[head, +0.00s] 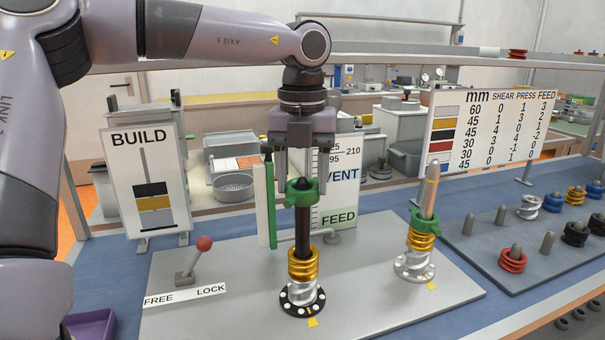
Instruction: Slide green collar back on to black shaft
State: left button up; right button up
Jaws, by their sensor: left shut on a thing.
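The black shaft (302,228) stands upright at the middle of the grey plate, with gold and silver rings (302,265) around its lower part and a black flange at its foot. The green collar (300,196) is at the shaft's top end and looks level. I cannot tell how far the shaft passes into it. My left gripper (302,178) points straight down from above and is shut on the green collar. My right gripper is not in view.
A second shaft (430,190) with its own green collar and gold rings stands to the right. A red-knobbed lever (204,243) stands by the FREE/LOCK label. A green upright bar (270,205) is close left of my gripper. A rack of rings (512,259) lies at right.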

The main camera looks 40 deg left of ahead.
aim_at(303, 209)
pick_arm(q)
jog(key=shift+f+b, duration=2.3)
jog(key=shift+f, duration=0.75)
jog(key=o, duration=1.2)
jog(key=shift+r, duration=0.15)
jog(key=shift+o, duration=0.3)
notch_tip(303, 209, up, 7)
jog(key=shift+r+p, duration=0.1)
jog(key=shift+p, duration=0.2)
